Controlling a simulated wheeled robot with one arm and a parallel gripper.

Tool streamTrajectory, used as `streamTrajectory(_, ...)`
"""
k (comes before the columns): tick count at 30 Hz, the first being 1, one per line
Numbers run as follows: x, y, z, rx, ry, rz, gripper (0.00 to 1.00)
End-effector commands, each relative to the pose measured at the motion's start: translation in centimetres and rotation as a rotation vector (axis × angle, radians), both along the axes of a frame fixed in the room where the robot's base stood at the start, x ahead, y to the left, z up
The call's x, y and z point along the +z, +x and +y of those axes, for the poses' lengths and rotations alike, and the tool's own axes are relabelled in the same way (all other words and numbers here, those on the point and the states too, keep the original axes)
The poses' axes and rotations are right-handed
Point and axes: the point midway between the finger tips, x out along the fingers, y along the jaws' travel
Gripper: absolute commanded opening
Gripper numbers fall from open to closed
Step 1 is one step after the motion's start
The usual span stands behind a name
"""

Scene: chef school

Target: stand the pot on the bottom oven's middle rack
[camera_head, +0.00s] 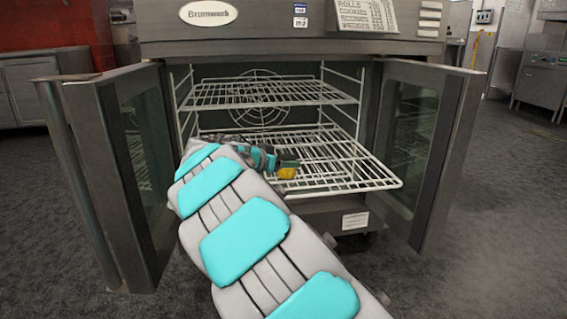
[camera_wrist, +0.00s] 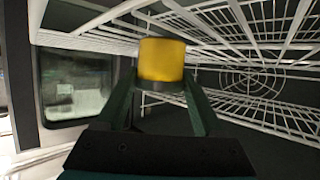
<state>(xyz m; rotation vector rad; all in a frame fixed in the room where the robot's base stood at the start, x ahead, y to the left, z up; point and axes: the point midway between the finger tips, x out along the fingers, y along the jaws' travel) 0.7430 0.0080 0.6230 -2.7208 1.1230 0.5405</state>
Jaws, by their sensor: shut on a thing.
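The small yellow pot (camera_head: 287,173) shows at the end of my arm, over the front part of the oven's lower visible rack (camera_head: 345,170). My gripper (camera_head: 283,164) has dark green fingers and is shut on the pot. In the wrist view the pot (camera_wrist: 162,60) sits between the two fingers of my gripper (camera_wrist: 163,82), with wire racks around it. I cannot tell whether the pot touches the rack. The oven (camera_head: 365,100) is open, with an upper rack (camera_head: 270,93) above the pot. Which rack counts as the middle one is unclear.
The left door (camera_head: 110,160) and right door (camera_head: 430,140) stand swung open on both sides of the cavity. A round fan guard (camera_head: 262,100) is on the back wall. The lower rack looks empty around the pot, though my arm hides its left part.

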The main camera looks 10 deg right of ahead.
Motion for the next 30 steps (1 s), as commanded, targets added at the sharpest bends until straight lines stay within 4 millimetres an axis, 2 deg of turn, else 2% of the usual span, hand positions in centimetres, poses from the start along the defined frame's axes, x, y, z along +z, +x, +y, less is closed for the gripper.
streamTrajectory(1, -0.2, 0.0, 0.0, 0.000, 0.000, 0.000, 0.05)
streamTrajectory(2, -0.2, 0.0, 0.0, 0.000, 0.001, -0.001, 0.70)
streamTrajectory(9, -0.1, 0.0, 0.0, -0.001, 0.000, 0.000, 0.97)
streamTrajectory(20, 0.3, 0.0, 0.0, -0.001, -0.001, 0.001, 0.99)
streamTrajectory(26, 1.5, -2.1, 2.0, -0.001, -0.002, -0.003, 0.99)
streamTrajectory(30, 2.6, -4.0, 4.0, 0.000, -0.001, -0.001, 0.99)
